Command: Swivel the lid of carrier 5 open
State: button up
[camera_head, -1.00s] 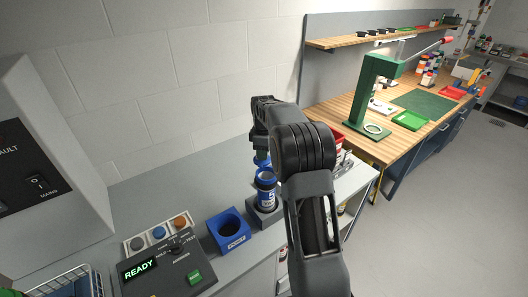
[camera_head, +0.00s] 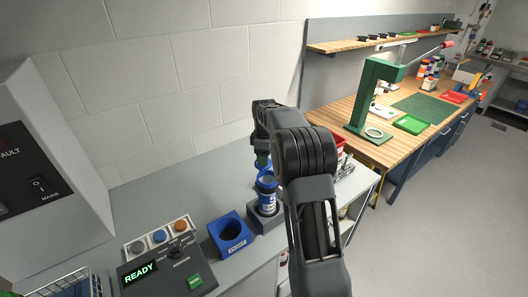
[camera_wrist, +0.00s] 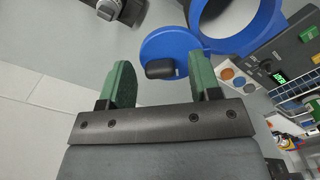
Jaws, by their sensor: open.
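Carrier 5 (camera_head: 267,198) is a blue, upright cylinder with a white label, standing in a grey holder. In the wrist view its open blue rim (camera_wrist: 203,22) shows at the top, cut by the frame edge. Its round blue lid (camera_wrist: 158,42), with a dark knob (camera_wrist: 160,69), lies to the side of the mouth and meets the rim at one edge. My gripper (camera_wrist: 162,80) is open, with green fingertips on either side of the knob's line. Whether a finger touches the lid cannot be told. In the head view my arm hides part of this area.
A blue port block (camera_head: 230,235) stands left of the carrier. Left of it is a control panel (camera_head: 165,262) reading READY. A grey cabinet (camera_head: 40,150) stands at the left. The grey bench (camera_head: 140,205) is clear toward the wall. A wooden workbench (camera_head: 345,120) is further right.

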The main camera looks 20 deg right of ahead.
notch_tip(320, 180, up, 14)
jog(key=shift+b, duration=0.35)
jog(key=shift+f, duration=0.1)
dwell(0.5)
notch_tip(320, 180, down, 6)
jog(key=s+a+m, duration=0.2)
jog(key=s+m, duration=0.1)
jog(key=m, duration=0.4)
jog(key=s+a+f+m+t, duration=0.1)
jog(key=s+a, duration=0.4)
jog(key=s, duration=0.7)
jog(key=s+a+f+m+t+b, duration=0.1)
jog(key=s+a+m+t, duration=0.2)
jog(key=s, duration=0.9)
jog(key=shift+s+a+t, duration=0.2)
jog(key=shift+a+t, duration=0.2)
jog(key=shift+a, duration=0.7)
